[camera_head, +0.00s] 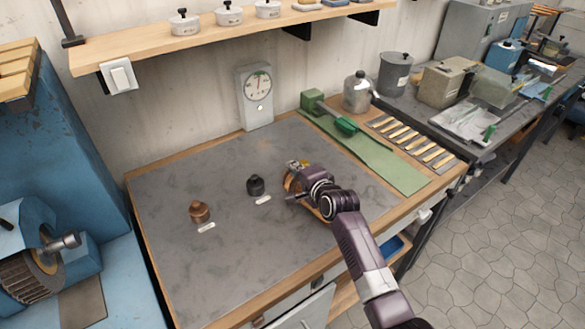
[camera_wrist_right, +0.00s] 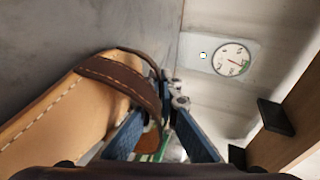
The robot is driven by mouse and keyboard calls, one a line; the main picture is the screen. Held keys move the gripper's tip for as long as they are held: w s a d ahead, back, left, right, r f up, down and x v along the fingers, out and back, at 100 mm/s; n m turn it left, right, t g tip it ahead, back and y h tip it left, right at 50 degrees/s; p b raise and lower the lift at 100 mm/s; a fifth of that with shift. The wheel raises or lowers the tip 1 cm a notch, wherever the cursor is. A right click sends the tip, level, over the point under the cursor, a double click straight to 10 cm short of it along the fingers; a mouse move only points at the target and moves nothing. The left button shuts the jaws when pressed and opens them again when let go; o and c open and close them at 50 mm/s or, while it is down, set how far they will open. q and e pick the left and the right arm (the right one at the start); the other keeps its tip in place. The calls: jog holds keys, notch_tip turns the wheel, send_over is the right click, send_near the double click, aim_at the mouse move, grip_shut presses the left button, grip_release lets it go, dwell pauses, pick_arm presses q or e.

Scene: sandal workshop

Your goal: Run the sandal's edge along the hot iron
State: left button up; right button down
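The tan sandal with a brown, white-stitched strap (camera_wrist_right: 118,82) fills the left of the right wrist view. In the head view it (camera_head: 290,183) is largely covered by my right gripper (camera_head: 297,188), over the right part of the worktop. The blue fingers of the right gripper (camera_wrist_right: 165,105) close in at the strap and seem shut on the sandal; the exact contact is partly hidden. A small metal and yellow fitting (camera_head: 298,164) shows just behind the sandal; I cannot tell whether it is the hot iron or whether they touch. My left gripper is not in view.
A black pot (camera_head: 256,185) and a brown pot (camera_head: 199,212) stand on the grey worktop (camera_head: 185,265), with white labels in front. A dial box (camera_head: 256,97) stands at the back. A green mat (camera_head: 390,167) lies right. The worktop's front left is clear.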

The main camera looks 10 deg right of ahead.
jog(key=shift+w+d, duration=0.25)
jog(key=shift+d, duration=0.45)
dwell(0.6)
jog(key=shift+w+a, duration=0.2)
dwell(0.7)
jog(key=shift+w+a+f, duration=0.1)
jog(key=shift+w+a, duration=0.35)
jog(key=shift+a, duration=0.05)
jog(key=shift+d, duration=0.15)
dwell(1.1)
